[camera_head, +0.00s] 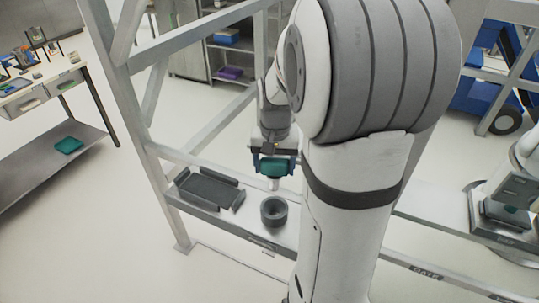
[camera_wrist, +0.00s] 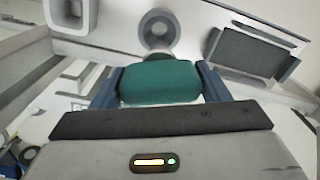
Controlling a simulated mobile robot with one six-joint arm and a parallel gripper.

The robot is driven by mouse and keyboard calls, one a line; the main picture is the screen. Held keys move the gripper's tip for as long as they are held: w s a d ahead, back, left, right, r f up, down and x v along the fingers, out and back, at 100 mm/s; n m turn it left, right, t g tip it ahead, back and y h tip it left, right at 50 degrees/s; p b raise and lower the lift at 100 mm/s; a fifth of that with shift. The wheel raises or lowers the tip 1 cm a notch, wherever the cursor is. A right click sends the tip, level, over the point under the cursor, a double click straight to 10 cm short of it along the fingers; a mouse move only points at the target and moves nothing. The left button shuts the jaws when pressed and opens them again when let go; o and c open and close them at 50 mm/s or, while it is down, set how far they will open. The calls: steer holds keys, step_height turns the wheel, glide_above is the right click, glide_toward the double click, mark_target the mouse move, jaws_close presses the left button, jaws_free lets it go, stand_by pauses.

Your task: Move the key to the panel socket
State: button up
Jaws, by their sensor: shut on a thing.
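The key (camera_head: 272,167) has a teal block handle and a short pale metal shaft pointing down. My gripper (camera_head: 274,165) is shut on the handle, with a blue finger on each side. In the wrist view the teal key handle (camera_wrist: 160,82) fills the space between the fingers. The panel socket (camera_head: 274,211) is a dark grey ring on the pale ledge, below and apart from the key.
A dark grey tray (camera_head: 207,190) lies empty on the ledge, left of the socket. Metal frame posts (camera_head: 128,100) and rails stand around the ledge. My large arm link hides the ledge's middle. A bench (camera_head: 60,85) is at far left, with open floor between.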

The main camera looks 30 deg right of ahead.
mark_target(275, 175)
steer(key=shift+f+b, duration=2.8)
steer(key=shift+f, duration=1.05)
steer(key=shift+s+f+b, duration=0.15)
steer(key=shift+f+b, duration=0.15)
steer(key=shift+f, duration=0.05)
steer(key=shift+f+b, duration=1.55)
steer(key=shift+f, duration=0.5)
steer(key=o, duration=1.2)
steer(key=shift+o, duration=0.6)
steer(key=shift+r, duration=0.15)
steer(key=shift+r+p, duration=3.35)
steer(key=shift+r, duration=1.05)
